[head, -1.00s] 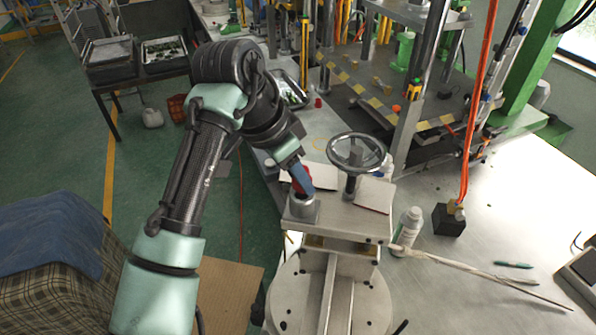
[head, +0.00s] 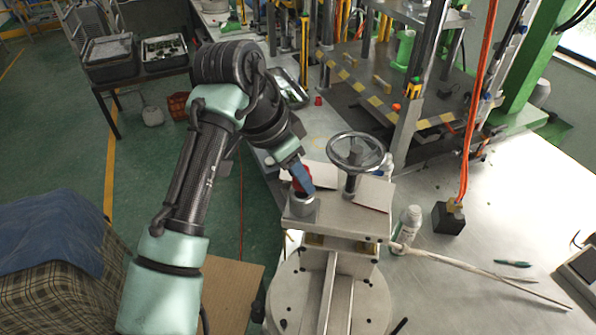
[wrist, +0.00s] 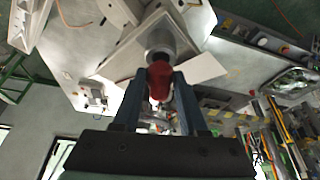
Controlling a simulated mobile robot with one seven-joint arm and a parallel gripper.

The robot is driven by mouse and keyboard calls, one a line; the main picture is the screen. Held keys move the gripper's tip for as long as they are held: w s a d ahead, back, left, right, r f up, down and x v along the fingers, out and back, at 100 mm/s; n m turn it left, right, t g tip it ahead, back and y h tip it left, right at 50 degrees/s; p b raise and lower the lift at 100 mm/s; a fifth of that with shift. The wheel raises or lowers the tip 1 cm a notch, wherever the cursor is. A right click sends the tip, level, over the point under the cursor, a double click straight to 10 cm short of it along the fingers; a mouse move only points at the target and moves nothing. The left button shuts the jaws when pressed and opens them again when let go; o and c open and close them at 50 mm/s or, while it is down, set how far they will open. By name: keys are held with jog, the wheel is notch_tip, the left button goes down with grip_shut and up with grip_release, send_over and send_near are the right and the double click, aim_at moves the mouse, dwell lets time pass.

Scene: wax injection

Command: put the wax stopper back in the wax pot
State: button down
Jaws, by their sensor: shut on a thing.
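The wax pot (head: 303,206) is a short grey metal cylinder on the left of the metal machine top. It also shows in the wrist view (wrist: 158,40), just beyond the stopper. The wax stopper (wrist: 160,82) is red and sits between my two blue fingers; a little of it shows in the head view (head: 299,172). My gripper (head: 303,183) is shut on the stopper at the pot's mouth. The fingers hide most of the stopper in the head view. I cannot tell whether its lower end is inside the pot or just above it.
A handwheel (head: 356,151) on a post stands right of the pot. A white bottle (head: 407,229) and a black block (head: 448,218) stand on the table to the right. A press with a yellow-black striped edge (head: 377,104) is behind. The right table has free room.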

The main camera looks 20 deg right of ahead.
jog(key=shift+f+b, duration=0.45)
jog(key=shift+f, duration=0.6)
dwell(0.5)
jog(key=shift+c, duration=1.8)
grip_release()
jog(key=shift+f, duration=0.1)
jog(key=b+v, duration=0.3)
jog(key=v, duration=1)
jog(key=shift+b, duration=0.4)
jog(key=shift+d, duration=0.1)
